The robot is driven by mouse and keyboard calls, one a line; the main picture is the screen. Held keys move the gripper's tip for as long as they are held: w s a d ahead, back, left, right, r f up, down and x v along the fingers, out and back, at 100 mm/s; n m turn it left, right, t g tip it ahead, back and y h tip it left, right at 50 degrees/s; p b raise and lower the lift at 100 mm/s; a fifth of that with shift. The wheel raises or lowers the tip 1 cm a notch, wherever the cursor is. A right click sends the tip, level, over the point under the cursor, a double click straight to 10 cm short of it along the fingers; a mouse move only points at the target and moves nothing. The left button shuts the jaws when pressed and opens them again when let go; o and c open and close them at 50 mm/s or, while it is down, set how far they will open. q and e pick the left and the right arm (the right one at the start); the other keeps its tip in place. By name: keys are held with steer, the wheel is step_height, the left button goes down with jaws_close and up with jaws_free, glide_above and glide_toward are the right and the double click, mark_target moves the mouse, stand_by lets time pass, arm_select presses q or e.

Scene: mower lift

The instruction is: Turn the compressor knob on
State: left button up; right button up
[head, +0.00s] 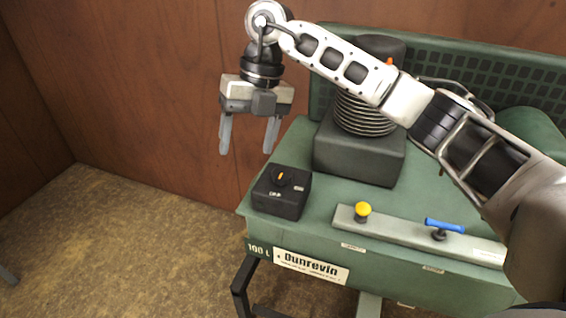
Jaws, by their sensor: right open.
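The compressor (278,231) is a green bench-like unit with a "Dunrevin" label on its front. A small black box (279,204) sits at its left front corner. On top of the box is a round black knob with an orange pointer (281,177). My right gripper (246,150) is open and empty, pointing down. In the picture it hangs above and a little left of the knob, apart from it. A grey thing at the far left edge (8,275) is too little in view to tell; my left gripper is not in view.
A pale strip (400,232) along the front carries a yellow knob (362,209) and a blue handle (445,226). A dark block with a ribbed cylinder (362,117) stands behind the box. A wooden wall (130,90) is behind; carpet lies free at left.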

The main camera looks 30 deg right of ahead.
steer(key=w+d+r+m+h, duration=0.1)
steer(key=d+r+m+h, duration=0.15)
steer(key=d+r, duration=0.4)
steer(key=p, duration=0.2)
glide_toward(283, 173)
steer(key=shift+n+t+h, duration=0.25)
steer(key=shift+t+h, duration=0.15)
steer(key=shift+h, duration=0.05)
steer(key=f, duration=0.5)
steer(key=a+f, duration=0.1)
steer(key=f, duration=0.2)
steer(key=shift+s+f, duration=0.2)
steer(key=shift+s, duration=0.2)
steer(key=c, duration=1)
